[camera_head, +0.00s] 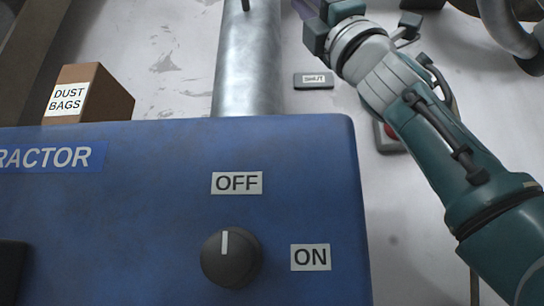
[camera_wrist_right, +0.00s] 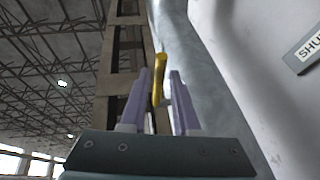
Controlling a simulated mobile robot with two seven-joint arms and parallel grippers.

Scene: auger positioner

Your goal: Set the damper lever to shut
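The yellow damper lever (camera_wrist_right: 159,78) stands upright in the right wrist view, in front of the grey metal duct (camera_wrist_right: 185,60). My right gripper (camera_wrist_right: 161,73) is open, with its two pale purple fingers on either side of the lever and small gaps visible. I cannot tell how deep the lever sits between them. In the head view the right gripper (camera_head: 304,8) is at the top edge, right of the duct (camera_head: 250,60), its tips cut off. A SHUT label (camera_head: 314,80) is on the wall right of the duct. My left gripper is not in view.
A blue extractor cabinet (camera_head: 130,215) fills the lower left, with a black knob (camera_head: 231,258) whose mark points up toward OFF. A dust bags box (camera_head: 92,95) stands behind it. A red button box (camera_head: 388,136) is partly hidden behind my right arm.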

